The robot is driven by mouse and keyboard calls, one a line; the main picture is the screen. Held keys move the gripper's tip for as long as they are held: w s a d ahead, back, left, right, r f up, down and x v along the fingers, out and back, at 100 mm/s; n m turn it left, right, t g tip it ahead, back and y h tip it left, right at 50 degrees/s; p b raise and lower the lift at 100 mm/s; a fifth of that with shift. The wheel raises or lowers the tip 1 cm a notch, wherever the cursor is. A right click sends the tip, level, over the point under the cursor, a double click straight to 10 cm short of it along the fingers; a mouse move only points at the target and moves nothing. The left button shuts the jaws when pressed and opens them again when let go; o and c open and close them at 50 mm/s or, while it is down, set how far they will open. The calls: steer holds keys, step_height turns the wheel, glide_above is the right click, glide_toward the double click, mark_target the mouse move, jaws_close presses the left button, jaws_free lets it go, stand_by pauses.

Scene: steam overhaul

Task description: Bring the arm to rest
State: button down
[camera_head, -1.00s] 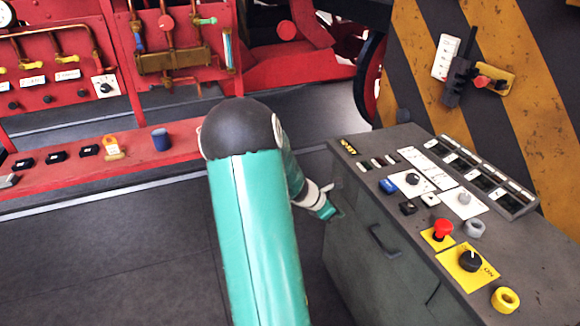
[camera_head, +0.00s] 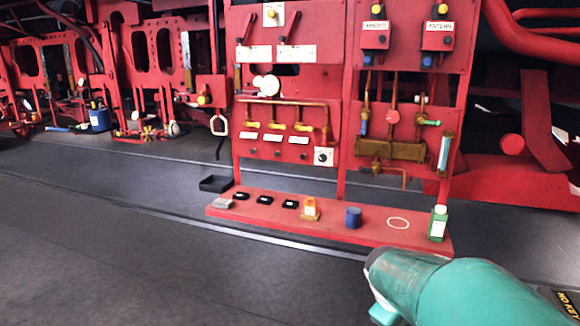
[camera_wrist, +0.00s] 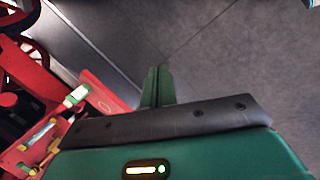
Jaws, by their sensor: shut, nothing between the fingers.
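My teal arm (camera_head: 465,290) shows in the lower right of the head view, low and in front of the red panel's shelf. Its fingertips cannot be made out there. In the wrist view my gripper (camera_wrist: 157,75) is shut, its green fingers together with nothing between them. The fingers point over bare grey floor (camera_wrist: 215,55) and touch nothing that I can see.
A red shelf (camera_head: 270,218) carries a green bottle (camera_head: 438,223), a blue cup (camera_head: 353,217), an orange-tan item (camera_head: 310,208) and several small dark pieces. A black tray (camera_head: 216,184) lies behind its left end. The floor at left (camera_head: 110,245) is clear.

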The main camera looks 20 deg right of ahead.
steer(key=s+a+r+m+t+y, duration=0.1)
steer(key=a+r, duration=0.3)
steer(key=a, duration=0.9)
steer(key=s+a+r+m+t+y, duration=0.1)
steer(key=s+a+r+t+y, duration=0.2)
steer(key=a, duration=1)
steer(key=shift+s+r+m+y, duration=0.3)
steer(key=shift+r+y, duration=0.1)
steer(key=shift+r, duration=0.15)
steer(key=shift+a, duration=0.1)
